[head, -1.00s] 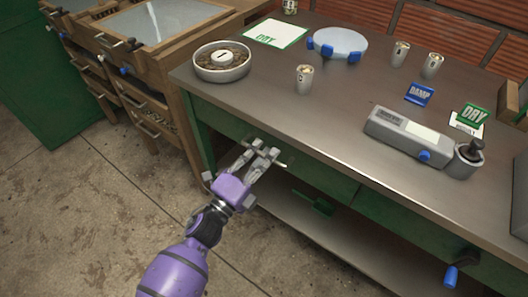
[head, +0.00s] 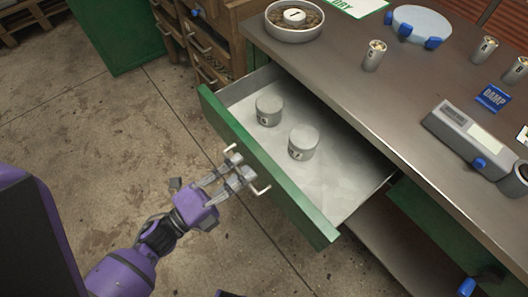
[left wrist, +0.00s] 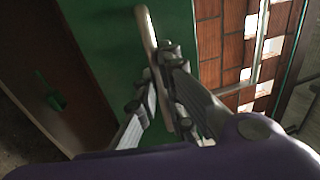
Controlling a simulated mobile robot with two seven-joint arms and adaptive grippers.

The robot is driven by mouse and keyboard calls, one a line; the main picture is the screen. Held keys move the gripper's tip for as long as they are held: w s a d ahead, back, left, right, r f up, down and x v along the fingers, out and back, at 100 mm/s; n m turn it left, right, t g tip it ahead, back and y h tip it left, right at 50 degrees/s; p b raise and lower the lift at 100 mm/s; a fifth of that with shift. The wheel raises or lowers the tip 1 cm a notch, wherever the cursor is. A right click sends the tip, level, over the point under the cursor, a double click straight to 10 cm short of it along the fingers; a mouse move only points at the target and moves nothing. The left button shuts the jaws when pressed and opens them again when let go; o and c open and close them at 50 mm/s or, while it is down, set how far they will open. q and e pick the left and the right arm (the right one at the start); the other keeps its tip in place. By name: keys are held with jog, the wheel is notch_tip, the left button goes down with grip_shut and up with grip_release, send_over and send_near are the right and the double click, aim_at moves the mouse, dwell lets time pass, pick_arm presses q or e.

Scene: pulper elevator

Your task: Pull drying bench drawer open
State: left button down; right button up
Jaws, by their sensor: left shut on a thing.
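The drying bench drawer (head: 340,203) has a green front (head: 282,188) and stands well out from under the grey bench top (head: 345,75). Two grey lidded tins, one (head: 269,110) further back and one (head: 304,142) nearer, stand inside on its pale floor. My left gripper (head: 240,174) is shut on the drawer's pale bar handle (head: 260,191), near the middle of the front. In the left wrist view the handle (left wrist: 147,32) runs between the fingers (left wrist: 165,95) against the green front.
A wooden rack (head: 205,40) stands behind at left. The concrete floor (head: 150,95) at left is clear.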

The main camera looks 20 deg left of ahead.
pick_arm(q)
jog(key=r+v, duration=0.1)
jog(key=v, duration=0.5)
jog(key=shift+s+a, duration=0.3)
jog(key=shift+s, duration=0.05)
jog(key=c, duration=1.8)
grip_release()
jog(key=shift+c, duration=0.2)
jog(key=v, duration=1.2)
